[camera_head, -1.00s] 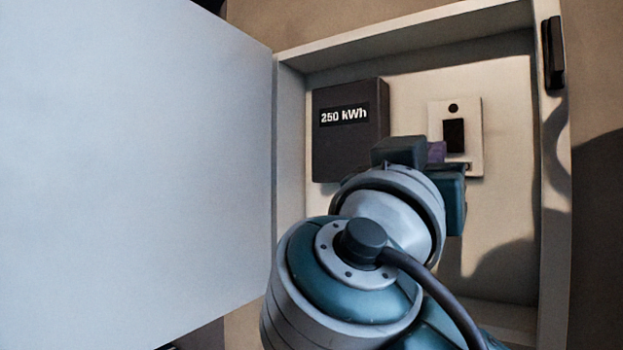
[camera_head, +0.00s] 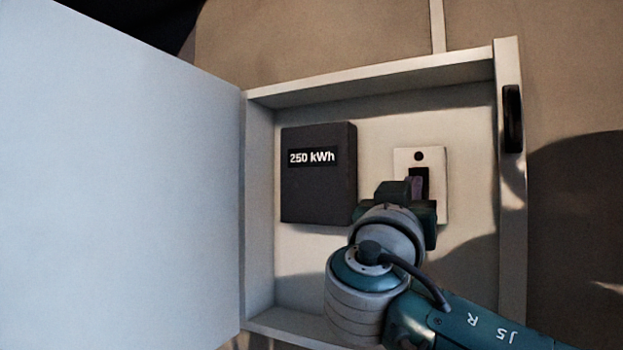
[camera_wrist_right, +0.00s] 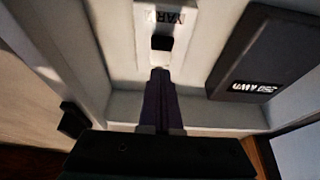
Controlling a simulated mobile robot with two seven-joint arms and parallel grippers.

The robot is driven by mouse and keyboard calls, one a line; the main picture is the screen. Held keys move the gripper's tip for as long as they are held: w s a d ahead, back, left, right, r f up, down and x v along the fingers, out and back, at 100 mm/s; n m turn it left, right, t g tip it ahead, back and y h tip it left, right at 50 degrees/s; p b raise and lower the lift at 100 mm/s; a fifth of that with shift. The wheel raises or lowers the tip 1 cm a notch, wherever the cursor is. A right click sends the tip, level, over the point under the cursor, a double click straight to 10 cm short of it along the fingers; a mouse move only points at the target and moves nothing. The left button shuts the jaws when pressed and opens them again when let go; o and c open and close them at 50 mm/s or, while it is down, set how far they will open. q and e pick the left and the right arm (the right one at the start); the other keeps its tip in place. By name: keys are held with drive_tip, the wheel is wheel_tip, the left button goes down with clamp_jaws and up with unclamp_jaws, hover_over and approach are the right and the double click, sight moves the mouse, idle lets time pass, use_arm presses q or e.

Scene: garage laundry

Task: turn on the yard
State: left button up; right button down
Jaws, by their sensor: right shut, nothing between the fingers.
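A pale switch plate (camera_head: 436,185) is fixed to the back wall of the open cabinet. It carries a round black dot (camera_head: 417,156) and a black switch (camera_head: 422,174). In the right wrist view a label reading YARD (camera_wrist_right: 171,18) shows upside down above the dark switch (camera_wrist_right: 161,42). My right gripper (camera_head: 414,187) is in front of the plate and hides its lower left part. The right wrist view shows its dark purple fingers (camera_wrist_right: 160,75) shut and empty, with the tips just below the switch. I cannot tell whether they touch it. My left gripper is not in view.
A dark meter box (camera_head: 318,190) marked 250 kWh stands left of the plate. The cabinet door (camera_head: 120,190) hangs open at the left. The cabinet's right edge (camera_head: 510,200) has a black latch or handle (camera_head: 512,118).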

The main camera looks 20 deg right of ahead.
drive_tip(key=shift+w+d+f+p, duration=0.3)
drive_tip(key=shift+w+d+f, duration=0.55)
drive_tip(key=shift+d, duration=0.2)
drive_tip(key=shift+r, duration=0.1)
drive_tip(key=b, duration=0.5)
drive_tip(key=shift+w+f+t, duration=0.2)
drive_tip(key=shift+w+t, duration=0.1)
drive_tip(key=shift+w, duration=0.05)
